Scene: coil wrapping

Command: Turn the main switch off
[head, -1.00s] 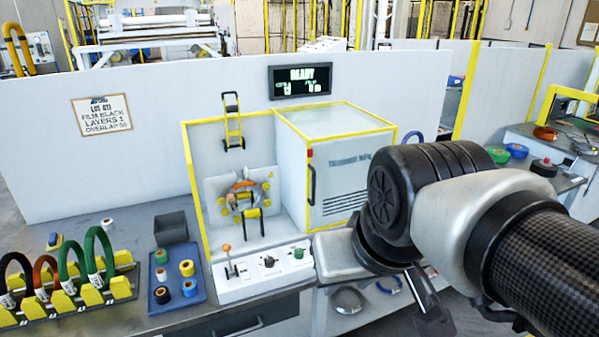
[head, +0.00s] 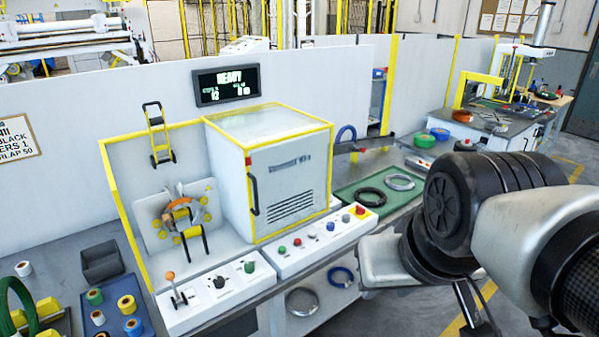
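I cannot tell which control is the main switch. A white control box (head: 190,312) at the machine's front carries an orange-tipped lever (head: 171,286), a black rotary knob (head: 219,283) and a green knob (head: 249,267). A longer white panel (head: 300,254) to its right carries several small coloured buttons and a red button on yellow (head: 360,210).
The yellow-edged machine cabinet (head: 290,185) stands behind the panels, its door shut. A green mat (head: 347,200) with black and grey coils lies right of it. A blue tray (head: 90,302) with several tape rolls is at lower left. Floor shows at lower right.

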